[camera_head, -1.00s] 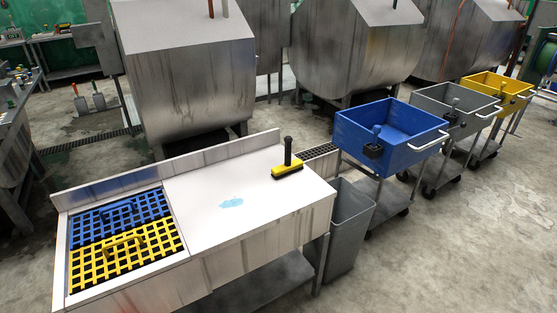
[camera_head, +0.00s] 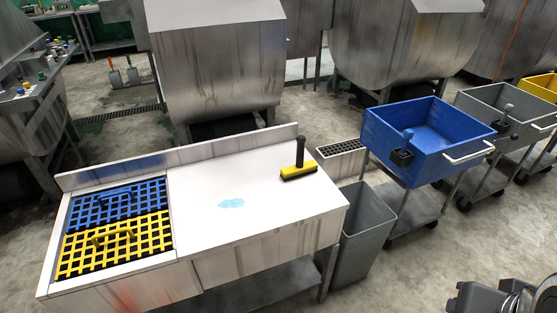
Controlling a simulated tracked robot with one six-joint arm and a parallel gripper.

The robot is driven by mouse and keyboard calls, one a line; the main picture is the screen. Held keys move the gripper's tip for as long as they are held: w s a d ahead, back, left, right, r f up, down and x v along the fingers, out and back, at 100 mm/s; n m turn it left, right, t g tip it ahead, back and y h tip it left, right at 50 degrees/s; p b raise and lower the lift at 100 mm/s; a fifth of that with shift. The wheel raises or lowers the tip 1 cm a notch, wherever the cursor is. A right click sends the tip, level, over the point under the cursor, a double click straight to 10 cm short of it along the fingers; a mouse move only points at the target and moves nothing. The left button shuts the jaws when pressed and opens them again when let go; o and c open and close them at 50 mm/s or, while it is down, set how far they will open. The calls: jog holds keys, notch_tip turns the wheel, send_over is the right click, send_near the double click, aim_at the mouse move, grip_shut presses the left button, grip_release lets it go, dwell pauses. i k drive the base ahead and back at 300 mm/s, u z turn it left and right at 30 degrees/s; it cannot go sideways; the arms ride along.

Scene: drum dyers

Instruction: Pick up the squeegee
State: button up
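The squeegee (camera_head: 298,171) has a yellow head with a dark edge and a black handle. It sits on the right part of the white bench top (camera_head: 262,212), near the back ledge, with its handle pointing up. Nothing is touching it apart from the bench. A dark and metallic part, likely of my arm, shows at the bottom right corner, well apart from the squeegee. I cannot make out gripper fingers there.
A light blue wet patch (camera_head: 231,203) lies left of the squeegee. Blue (camera_head: 118,204) and yellow (camera_head: 116,245) grates fill the bench's left end. A grey bin (camera_head: 362,222) stands at its right, before a cart with a blue tub (camera_head: 425,140).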

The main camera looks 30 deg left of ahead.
aim_at(301, 168)
jog(key=u, duration=0.35)
jog(key=i, duration=0.6)
jog(key=u, duration=0.9)
jog(key=i, duration=0.65)
jog(key=u, duration=0.4)
